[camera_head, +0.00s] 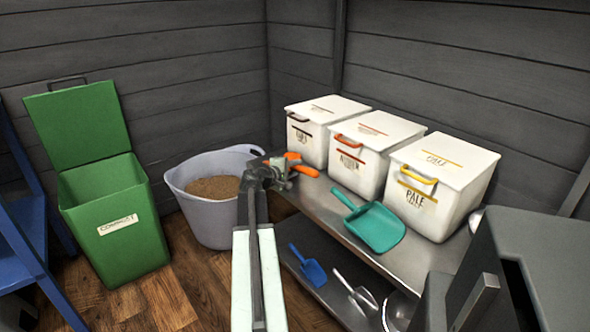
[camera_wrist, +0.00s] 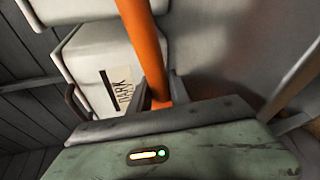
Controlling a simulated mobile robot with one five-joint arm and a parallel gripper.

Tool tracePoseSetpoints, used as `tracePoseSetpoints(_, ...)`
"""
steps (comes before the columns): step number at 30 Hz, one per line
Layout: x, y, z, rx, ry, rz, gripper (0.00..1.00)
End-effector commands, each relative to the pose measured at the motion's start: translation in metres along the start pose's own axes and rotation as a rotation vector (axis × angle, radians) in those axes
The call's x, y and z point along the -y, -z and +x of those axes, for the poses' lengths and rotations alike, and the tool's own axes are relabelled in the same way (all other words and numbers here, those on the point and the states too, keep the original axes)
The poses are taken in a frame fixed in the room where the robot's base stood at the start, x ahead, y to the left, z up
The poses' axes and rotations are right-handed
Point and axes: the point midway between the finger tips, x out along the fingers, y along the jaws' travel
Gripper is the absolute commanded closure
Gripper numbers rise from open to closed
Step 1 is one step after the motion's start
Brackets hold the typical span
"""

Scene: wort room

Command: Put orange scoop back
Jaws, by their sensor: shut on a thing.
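My gripper (camera_head: 284,168) is shut on the orange scoop (camera_head: 304,169), above the left end of the steel bench (camera_head: 335,190), near the leftmost white bin (camera_head: 316,145). In the wrist view the scoop's orange handle (camera_wrist: 146,45) runs up between my fingers (camera_wrist: 158,85); the scoop's far end is not clear. The leftmost bin has a dark handle and shows a "DARK" label in the wrist view (camera_wrist: 112,88). The middle white bin (camera_head: 370,165) has an orange handle and an orange stripe. The right white bin (camera_head: 438,195) has a yellow handle and a "PALE" label. All three lids are closed.
A teal scoop (camera_head: 375,227) lies on the bench before the bins. A grain tub (camera_head: 190,178) and an open green compost bin (camera_head: 115,225) stand left. A dark grey box (camera_head: 540,250) fills the right foreground.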

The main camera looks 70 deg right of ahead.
Motion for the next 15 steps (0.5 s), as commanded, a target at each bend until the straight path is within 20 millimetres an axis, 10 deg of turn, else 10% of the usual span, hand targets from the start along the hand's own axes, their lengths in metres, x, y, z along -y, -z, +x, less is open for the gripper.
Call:
tracePoseSetpoints(2, 0.0025, 0.0006, 0.0006, 0.000, 0.000, 0.000, 1.00)
tracePoseSetpoints(3, 0.0025, 0.0006, 0.0005, 0.000, 0.000, 0.000, 0.74)
tracePoseSetpoints(6, 0.0016, 0.0005, 0.0003, 0.000, 0.000, 0.000, 0.51)
tracePoseSetpoints(15, 0.0017, 0.0004, -0.0034, -0.001, 0.001, 0.000, 0.51)
